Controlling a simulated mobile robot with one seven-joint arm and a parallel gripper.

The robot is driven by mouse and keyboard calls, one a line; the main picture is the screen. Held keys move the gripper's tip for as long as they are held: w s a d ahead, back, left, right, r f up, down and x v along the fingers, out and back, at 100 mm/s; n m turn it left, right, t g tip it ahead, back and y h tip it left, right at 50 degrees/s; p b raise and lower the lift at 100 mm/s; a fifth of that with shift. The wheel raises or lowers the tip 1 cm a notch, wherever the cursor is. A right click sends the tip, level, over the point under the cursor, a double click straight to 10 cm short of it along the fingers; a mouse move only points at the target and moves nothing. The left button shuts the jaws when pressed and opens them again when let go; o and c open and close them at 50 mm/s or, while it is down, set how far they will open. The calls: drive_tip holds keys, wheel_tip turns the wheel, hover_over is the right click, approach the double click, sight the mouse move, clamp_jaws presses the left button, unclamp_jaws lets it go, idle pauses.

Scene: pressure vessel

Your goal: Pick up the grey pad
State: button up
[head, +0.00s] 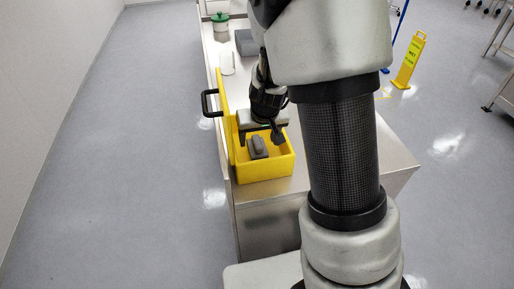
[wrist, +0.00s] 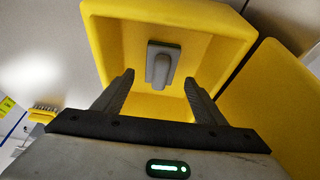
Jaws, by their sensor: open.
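The grey pad (head: 257,147), a small block with a raised grip along its top, lies inside an open yellow box (head: 268,170) on the steel bench. In the wrist view the pad (wrist: 162,65) rests on the floor of the yellow box (wrist: 225,22), ahead of my fingertips and roughly between them. My gripper (head: 260,134) is above the box, its fingers apart and empty. The wrist view shows both fingers of my gripper (wrist: 159,84) with a gap between them and the pad.
Farther back on the bench are a white cylinder (head: 226,63), a green-lidded pot (head: 220,22) and a dark grey block (head: 245,42). A yellow wet-floor sign (head: 408,61) stands at right.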

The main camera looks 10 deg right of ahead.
sight(257, 141)
drive_tip(key=x, duration=0.3)
drive_tip(key=shift+w+f+b, duration=0.1)
drive_tip(key=shift+f+b, duration=0.2)
drive_tip(key=shift+f, duration=0.05)
drive_tip(key=c, duration=1.1)
drive_tip(key=shift+c, duration=0.2)
drive_tip(key=shift+r, duration=0.1)
wheel_tip(257, 141, up, 10)
drive_tip(key=p, duration=0.3)
